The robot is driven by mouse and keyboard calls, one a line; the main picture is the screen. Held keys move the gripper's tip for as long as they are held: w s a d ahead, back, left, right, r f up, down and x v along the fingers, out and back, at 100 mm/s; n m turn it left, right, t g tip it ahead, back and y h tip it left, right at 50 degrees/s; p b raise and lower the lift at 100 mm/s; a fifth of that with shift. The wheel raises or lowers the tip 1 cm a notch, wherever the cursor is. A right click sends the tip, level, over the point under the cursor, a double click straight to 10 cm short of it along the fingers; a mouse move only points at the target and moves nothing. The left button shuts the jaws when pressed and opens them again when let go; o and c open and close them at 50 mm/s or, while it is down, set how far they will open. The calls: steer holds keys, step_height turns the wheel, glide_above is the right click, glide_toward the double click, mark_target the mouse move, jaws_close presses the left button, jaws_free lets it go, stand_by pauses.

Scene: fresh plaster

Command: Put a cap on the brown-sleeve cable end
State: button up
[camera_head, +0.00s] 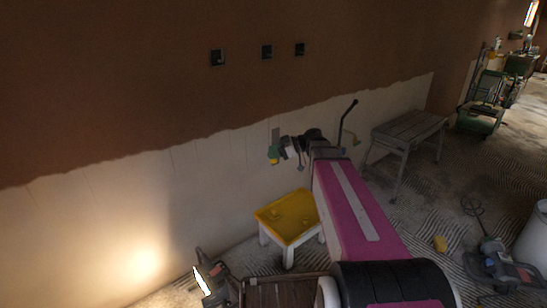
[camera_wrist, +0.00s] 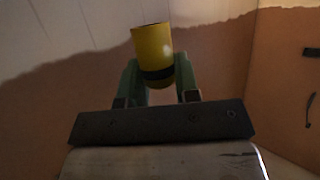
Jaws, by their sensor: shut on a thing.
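My gripper (camera_head: 273,152) is at the end of my outstretched arm, close to the lower pale part of the wall. In the wrist view, its green fingers (camera_wrist: 157,72) are shut on a yellow cap (camera_wrist: 153,52) with a black band near its lower end. The cap stands out beyond the fingertips. In the head view, the held cap (camera_head: 273,161) is a small yellow patch at the gripper. I cannot make out a brown-sleeve cable end in either view; my gripper and arm cover part of the wall there.
A yellow-topped stool (camera_head: 268,221) with small yellow pieces on it stands below the gripper. A grey bench (camera_head: 410,128) is at the right by the wall. Dark wall boxes (camera_head: 267,52) sit above. A lit work lamp (camera_head: 203,280) is at lower left. A yellow object (camera_head: 440,243) lies on the floor.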

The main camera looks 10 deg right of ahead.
steer(key=shift+r, duration=24.75)
